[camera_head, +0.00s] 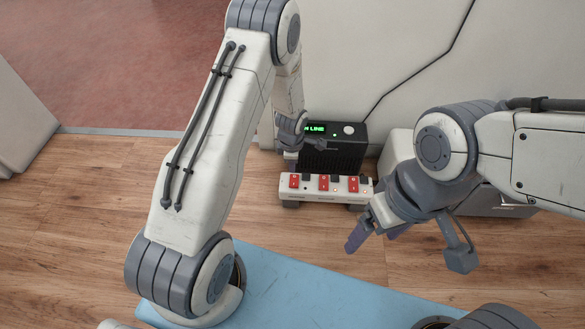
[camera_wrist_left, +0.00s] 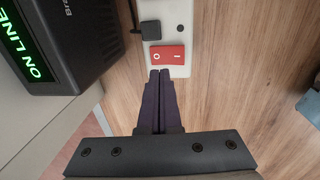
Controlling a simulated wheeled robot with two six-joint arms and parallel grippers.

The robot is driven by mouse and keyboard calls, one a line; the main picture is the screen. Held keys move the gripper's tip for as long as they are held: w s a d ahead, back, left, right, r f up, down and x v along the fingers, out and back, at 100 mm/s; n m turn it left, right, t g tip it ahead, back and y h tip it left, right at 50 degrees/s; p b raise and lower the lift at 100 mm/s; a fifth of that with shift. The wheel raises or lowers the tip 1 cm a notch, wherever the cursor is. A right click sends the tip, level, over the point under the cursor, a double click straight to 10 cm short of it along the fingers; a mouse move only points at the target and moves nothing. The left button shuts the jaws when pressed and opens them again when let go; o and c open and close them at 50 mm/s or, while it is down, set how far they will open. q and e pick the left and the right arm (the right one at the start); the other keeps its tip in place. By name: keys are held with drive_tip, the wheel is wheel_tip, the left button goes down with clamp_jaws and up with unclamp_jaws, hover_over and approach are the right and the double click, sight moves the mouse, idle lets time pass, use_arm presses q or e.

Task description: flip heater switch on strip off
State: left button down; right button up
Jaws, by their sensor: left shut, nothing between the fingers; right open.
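A white power strip (camera_head: 325,194) lies at the base of a black box, with red rocker switches along it, including a left one (camera_head: 294,181), a middle one (camera_head: 324,183) and a right one (camera_head: 353,184). No label naming the heater is readable. My left gripper (camera_head: 290,162) is at the strip's left end; its fingers are mostly hidden in the head view. In the left wrist view, its shut, empty fingers (camera_wrist_left: 160,73) point at the strip's end, close to a red switch (camera_wrist_left: 167,55) marked O and I. Contact cannot be told. My right gripper (camera_head: 377,235) is open and empty, in front of the strip's right end.
The black box (camera_head: 335,152) behind the strip shows a green "ON LINE" display, partly covered by my left arm. Dark plugs, such as one in the left wrist view (camera_wrist_left: 150,30), sit beside the switches. A grey box (camera_head: 490,203) stands at right. Wooden floor in front is clear.

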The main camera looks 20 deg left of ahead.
use_arm(q)
wheel_tip(320, 180, up, 9)
drive_tip(key=w+p, duration=0.1)
drive_tip(key=p, duration=0.3)
drive_tip(key=shift+a+r, duration=0.15)
drive_tip(key=shift+r, duration=0.05)
